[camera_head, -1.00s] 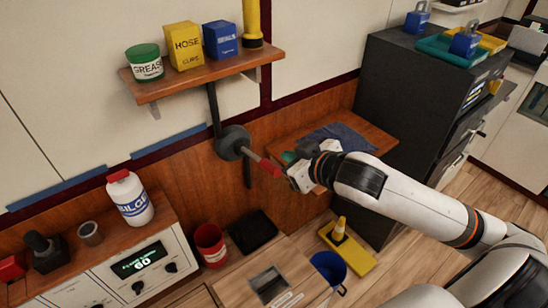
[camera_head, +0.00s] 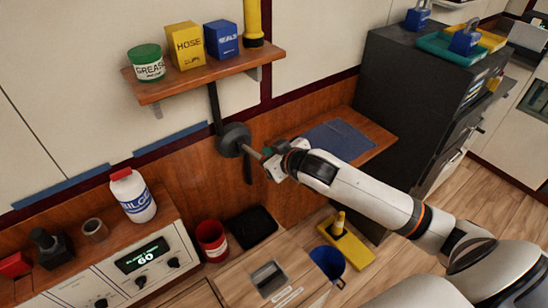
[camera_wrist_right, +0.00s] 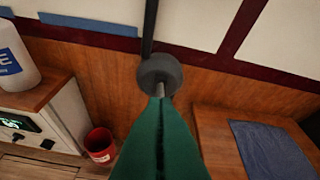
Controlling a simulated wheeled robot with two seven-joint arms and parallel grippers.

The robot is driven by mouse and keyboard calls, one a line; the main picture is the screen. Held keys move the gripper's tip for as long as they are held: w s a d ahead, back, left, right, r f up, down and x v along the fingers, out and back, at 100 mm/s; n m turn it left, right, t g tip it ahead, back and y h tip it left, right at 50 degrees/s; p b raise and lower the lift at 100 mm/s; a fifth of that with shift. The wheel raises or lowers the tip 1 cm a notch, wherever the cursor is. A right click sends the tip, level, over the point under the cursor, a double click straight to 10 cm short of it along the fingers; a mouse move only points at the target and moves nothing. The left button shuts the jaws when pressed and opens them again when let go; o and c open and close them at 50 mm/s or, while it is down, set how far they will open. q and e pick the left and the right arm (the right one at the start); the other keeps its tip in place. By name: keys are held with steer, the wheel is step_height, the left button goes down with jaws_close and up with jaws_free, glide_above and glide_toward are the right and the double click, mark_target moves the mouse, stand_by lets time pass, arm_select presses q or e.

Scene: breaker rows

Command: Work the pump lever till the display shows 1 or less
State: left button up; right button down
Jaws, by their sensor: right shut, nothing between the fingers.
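The pump lever is a thin grey rod (camera_head: 253,153) pointing out from a round dark hub (camera_head: 233,139) on the wood-panelled wall. My right gripper (camera_head: 268,153) is at the lever's outer part and hides its red grip. In the right wrist view, the shut green fingers (camera_wrist_right: 160,103) line up with the rod and cover most of it, with the hub (camera_wrist_right: 160,75) just beyond. The fingers hold nothing; whether they touch the lever I cannot tell. The display (camera_head: 143,256) on the white console reads 60. My left gripper is not in view.
A shelf (camera_head: 205,72) with a grease tub and boxes is above the hub. A side ledge with a blue cloth (camera_head: 338,138) is to the right. A dark cabinet (camera_head: 405,95) stands right.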

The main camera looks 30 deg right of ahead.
steer(key=shift+s+d+f, duration=0.2)
steer(key=shift+s+f, duration=0.05)
steer(key=shift+f, duration=0.35)
steer(key=shift+s+d+f, duration=0.2)
steer(key=shift+f, duration=0.4)
steer(key=shift+f, duration=0.1)
steer(key=shift+f+b, duration=0.4)
steer(key=shift+b, duration=0.1)
step_height(320, 180, down, 9)
steer(key=s+t+b, duration=0.1)
steer(key=t+b, duration=0.4)
steer(key=b, duration=1.1)
steer(key=shift+s+t+y+b, duration=0.3)
steer(key=shift+t+b, duration=0.1)
steer(key=shift+f, duration=0.15)
